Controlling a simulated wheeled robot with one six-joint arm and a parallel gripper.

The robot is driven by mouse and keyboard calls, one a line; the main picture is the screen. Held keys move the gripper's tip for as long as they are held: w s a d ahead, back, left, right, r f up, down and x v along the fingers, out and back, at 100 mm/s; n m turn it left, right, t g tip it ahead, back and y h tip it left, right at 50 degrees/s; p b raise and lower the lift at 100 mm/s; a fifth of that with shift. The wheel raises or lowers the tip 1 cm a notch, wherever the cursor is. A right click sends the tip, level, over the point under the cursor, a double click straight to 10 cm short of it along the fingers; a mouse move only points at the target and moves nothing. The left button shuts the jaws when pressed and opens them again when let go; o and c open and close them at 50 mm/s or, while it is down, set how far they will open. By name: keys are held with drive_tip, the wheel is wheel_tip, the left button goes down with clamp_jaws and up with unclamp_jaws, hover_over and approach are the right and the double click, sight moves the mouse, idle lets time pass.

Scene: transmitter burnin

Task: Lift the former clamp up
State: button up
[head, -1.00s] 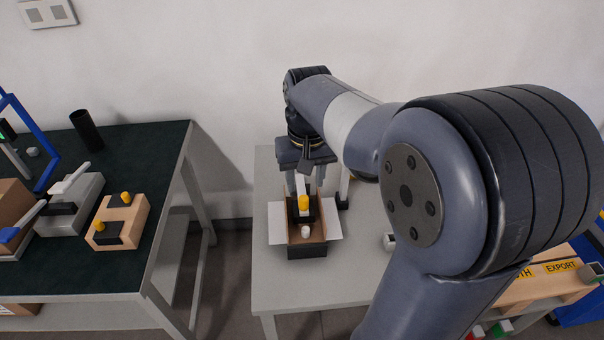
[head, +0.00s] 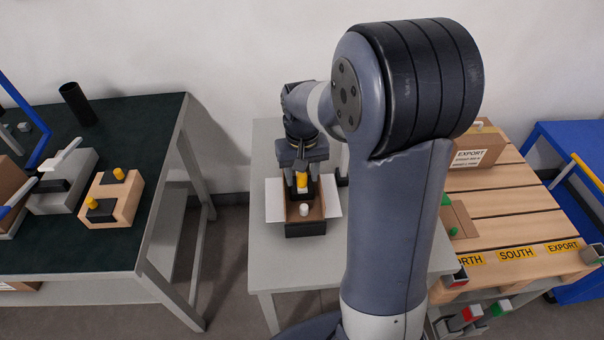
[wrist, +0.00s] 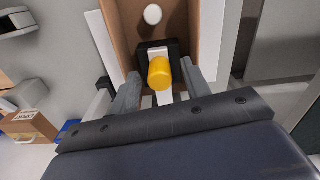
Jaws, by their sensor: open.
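My gripper (head: 301,176) is open and points down over the open brown carton (head: 306,228) on the grey table. In the wrist view its two fingers (wrist: 161,78) stand on either side of a yellow knob (wrist: 159,72), which sits with a black block (wrist: 178,50) in the carton. Whether the fingers touch anything is not clear. Grey clamp-like fixtures stand on the dark bench at the left, one with a white lever (head: 67,154), one with a blue handle (head: 17,202). I cannot tell for certain which part is the former clamp.
A white knob (head: 304,209) shows in the carton's near end. A wooden holder (head: 126,207) with two yellow-knobbed black blocks is on the dark bench (head: 150,120). A pallet (head: 490,208) with a labelled box is at the right. A floor gap separates bench and grey table (head: 269,150).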

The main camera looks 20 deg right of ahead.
drive_tip(key=shift+f, duration=0.2)
drive_tip(key=shift+c, duration=0.2)
clamp_jaws()
idle(0.4)
